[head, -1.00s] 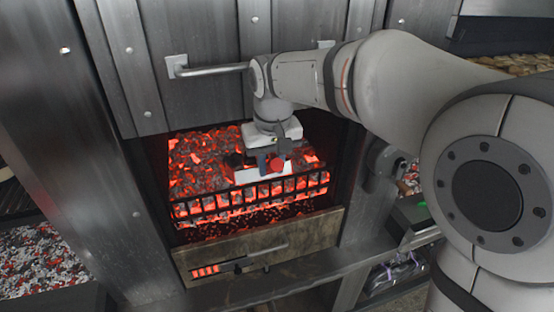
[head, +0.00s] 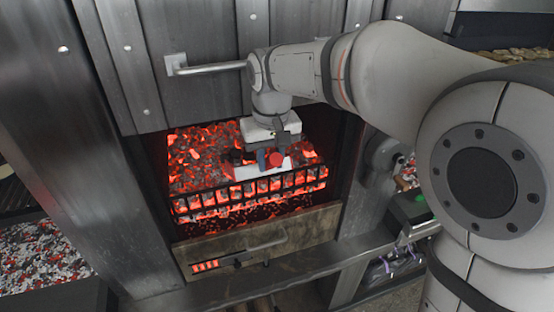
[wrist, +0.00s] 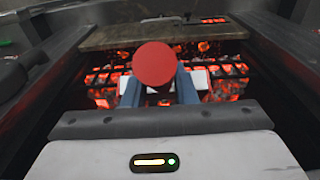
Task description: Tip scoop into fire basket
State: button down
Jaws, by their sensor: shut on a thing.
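My gripper (head: 268,158) has blue fingers and is shut on the scoop, whose round red handle end (wrist: 154,63) faces the wrist camera. The scoop's pale pan (head: 248,173) shows below the fingers in the head view, and pale parts of it show beside them in the wrist view. The scoop is over the fire basket (head: 208,205), a black barred basket full of grey and glowing red coals, close to its front bars. My gripper hides much of the scoop; I cannot tell what lies in it or how far it is tilted.
A metal door with a bar handle (head: 208,69) hangs above the opening, close to my arm. Steel posts (head: 128,215) stand at both sides. A drawer front (head: 225,262) with a handle is below. A coal bed (head: 42,250) lies at the left.

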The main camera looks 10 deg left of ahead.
aim_at(276, 166)
jog(key=shift+s+d+r+b, duration=0.25)
jog(key=shift+s+d, duration=0.2)
jog(key=shift+s, duration=0.3)
jog(key=shift+s+d+r+b, duration=0.2)
jog(key=shift+s+d, duration=0.25)
jog(key=shift+s, duration=0.25)
jog(key=s+d+f+t+y+b, duration=0.1)
jog(key=s+d+b, duration=0.5)
jog(key=s, duration=0.4)
jog(key=s+d+f+t+b, duration=0.1)
jog(key=s+d+t+b, duration=0.1)
jog(key=s+d+b, duration=0.4)
jog(key=shift+s+f+y+b, duration=0.25)
jog(key=shift+s+y+b, duration=0.2)
jog(key=shift+s, duration=1.4)
